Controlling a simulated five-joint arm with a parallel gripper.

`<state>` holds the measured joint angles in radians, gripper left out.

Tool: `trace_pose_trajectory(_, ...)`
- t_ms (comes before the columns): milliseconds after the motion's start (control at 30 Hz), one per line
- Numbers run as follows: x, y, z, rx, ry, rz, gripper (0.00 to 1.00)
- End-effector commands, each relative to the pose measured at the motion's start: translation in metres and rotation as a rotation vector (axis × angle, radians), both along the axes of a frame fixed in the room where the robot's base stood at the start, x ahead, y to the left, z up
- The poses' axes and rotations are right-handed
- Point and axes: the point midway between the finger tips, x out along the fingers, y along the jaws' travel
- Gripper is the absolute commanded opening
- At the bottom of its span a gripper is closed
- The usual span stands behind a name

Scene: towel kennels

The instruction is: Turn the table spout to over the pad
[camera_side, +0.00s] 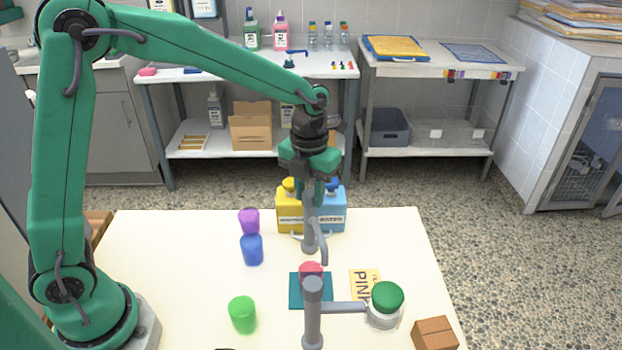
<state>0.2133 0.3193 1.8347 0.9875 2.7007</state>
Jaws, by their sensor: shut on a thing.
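The grey table spout (312,232) stands near the back middle of the table, in front of two jugs. Its curved end points down toward the front right, behind the teal pad (297,292). My gripper (313,196) points down at the spout's upper part and is shut on it; the fingertips are partly hidden. A pink-red cup (311,268) is at the pad, partly hidden by a grey post (313,312) in front. Whether the spout's end is above the pad is hard to tell from this angle.
A yellow jug (289,209) and a blue jug (332,209) stand close behind the spout. Purple (249,221), blue (252,250) and green (242,314) cups stand left. A post-mounted arm, green-domed piece (387,297), yellow card (364,281) and brown box (436,334) are right.

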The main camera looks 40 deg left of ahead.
Motion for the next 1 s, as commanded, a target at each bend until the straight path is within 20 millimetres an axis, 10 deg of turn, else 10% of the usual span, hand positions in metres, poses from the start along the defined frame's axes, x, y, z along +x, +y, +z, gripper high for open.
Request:
trace_pose_trajectory(900, -0.0003, -0.0003, 0.0022, 0.0, 0.0, -0.246, 0.0)
trace_pose_trajectory(933, -0.0003, -0.0003, 0.0022, 0.0, 0.0, -0.245, 0.32)
trace_pose_trajectory(1000, -0.0001, -0.0002, 0.0019, 0.0, -0.001, -0.245, 0.46)
